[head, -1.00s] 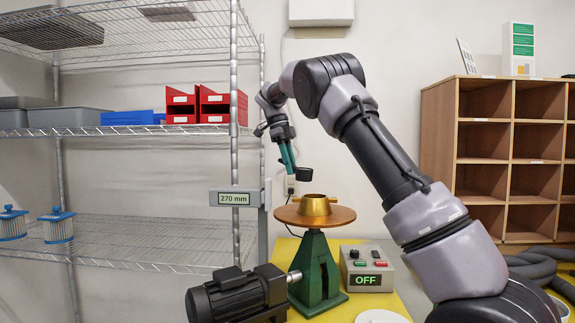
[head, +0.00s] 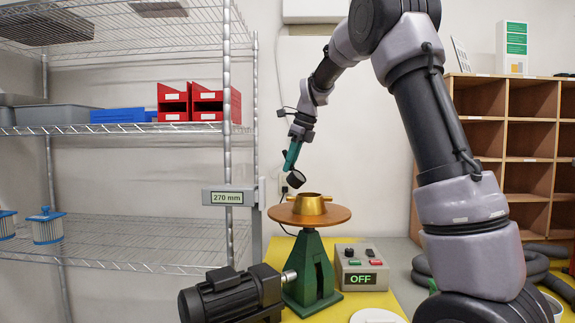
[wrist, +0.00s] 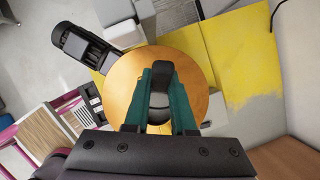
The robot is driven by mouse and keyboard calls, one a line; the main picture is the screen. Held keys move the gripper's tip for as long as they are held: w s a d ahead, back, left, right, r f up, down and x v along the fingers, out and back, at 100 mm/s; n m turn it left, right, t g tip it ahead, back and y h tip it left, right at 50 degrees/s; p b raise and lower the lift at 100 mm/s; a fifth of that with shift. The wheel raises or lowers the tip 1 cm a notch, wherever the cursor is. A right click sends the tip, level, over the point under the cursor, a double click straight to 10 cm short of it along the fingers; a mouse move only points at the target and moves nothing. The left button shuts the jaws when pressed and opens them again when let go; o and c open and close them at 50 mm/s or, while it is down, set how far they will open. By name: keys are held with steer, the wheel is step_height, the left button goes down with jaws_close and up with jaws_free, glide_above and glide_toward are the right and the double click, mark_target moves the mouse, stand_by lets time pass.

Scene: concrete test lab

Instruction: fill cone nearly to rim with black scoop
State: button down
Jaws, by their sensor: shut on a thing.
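My gripper (head: 293,157) has teal fingers shut on the black scoop (head: 296,179). The scoop's round cup hangs tilted above and slightly left of the brass cone (head: 313,205), apart from it. In the wrist view the scoop (wrist: 161,74) shows between the fingers (wrist: 164,102), over the copper-coloured disc (wrist: 128,78). The cone stands upright on the middle of that round disc (head: 338,215), which rests on a green pedestal. The cone's inside and the scoop's contents cannot be made out. In the wrist view the gripper and scoop hide the cone.
A black motor (head: 232,294) joins the pedestal at left. A control box (head: 361,267) reading OFF stands right of it. A 270 mm sign (head: 233,198) is on the wire shelf's post at left. Wooden pigeonholes (head: 525,140) and grey hose (head: 540,262) are at right.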

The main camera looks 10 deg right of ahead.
steer(key=t+y, duration=0.1)
steer(key=s+d+y, duration=0.1)
steer(key=shift+d+r+t+y, duration=0.25)
steer(key=shift+d+t+y, duration=0.05)
steer(key=shift+t, duration=0.1)
steer(key=shift+s+d+f+t+y, duration=0.1)
steer(key=shift+s+d+t+y, duration=0.4)
steer(key=shift+t+y, duration=0.25)
steer(key=shift+s+d+f+t+y, duration=0.2)
steer(key=shift+s+d+t+y, duration=0.1)
steer(key=shift+d+t+y, duration=0.3)
steer(key=shift+s+d+f+t+y, duration=0.25)
steer(key=shift+t+y, duration=0.1)
steer(key=shift+y, duration=0.4)
steer(key=shift+s+d+f+t+y, duration=0.15)
steer(key=shift+s+d+t+y, duration=0.15)
steer(key=shift+d+t+y, duration=0.3)
steer(key=shift+s+d+f+t+y, duration=0.1)
steer(key=shift+s+d+t+y, duration=0.2)
steer(key=shift+y, duration=0.35)
steer(key=shift+s+d+f+t+y, duration=0.15)
steer(key=shift+t+y, duration=0.15)
steer(key=shift+y, duration=0.35)
steer(key=shift+r, duration=0.1)
